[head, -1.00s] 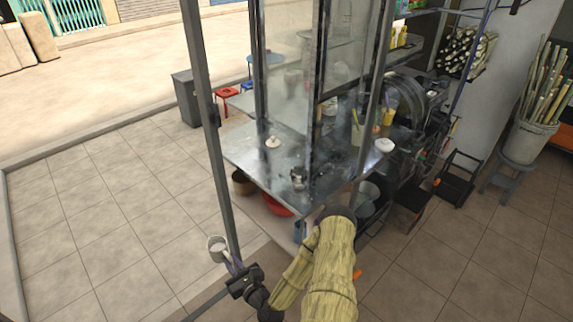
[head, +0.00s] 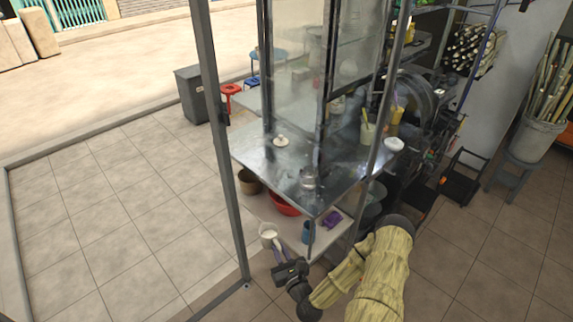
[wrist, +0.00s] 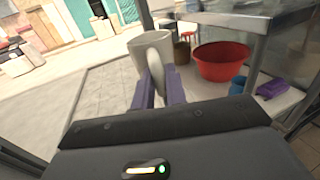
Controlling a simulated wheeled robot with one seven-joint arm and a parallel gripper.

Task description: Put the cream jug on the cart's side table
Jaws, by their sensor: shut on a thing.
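The cream jug (head: 268,229) is a pale cup-like vessel held out by my gripper (head: 278,252) in the head view. In the wrist view the jug (wrist: 136,50) appears upright, its handle between the purple fingers of my gripper (wrist: 158,84), which is shut on it. The cart has a steel table top (head: 262,160), which I take to be the side table; its edge also shows in the wrist view (wrist: 205,15). In the head view the jug appears in front of the lower shelf (head: 262,207), below the table top's level; I cannot tell the exact gap.
A small white-lidded thing (head: 282,141) and a glass jar (head: 308,178) stand on the table top. The lower shelf holds a red bowl (head: 283,205), a brown pot (head: 250,183), a blue cup (head: 308,232) and a purple cloth (head: 333,219). A metal post (head: 226,130) rises left of the table.

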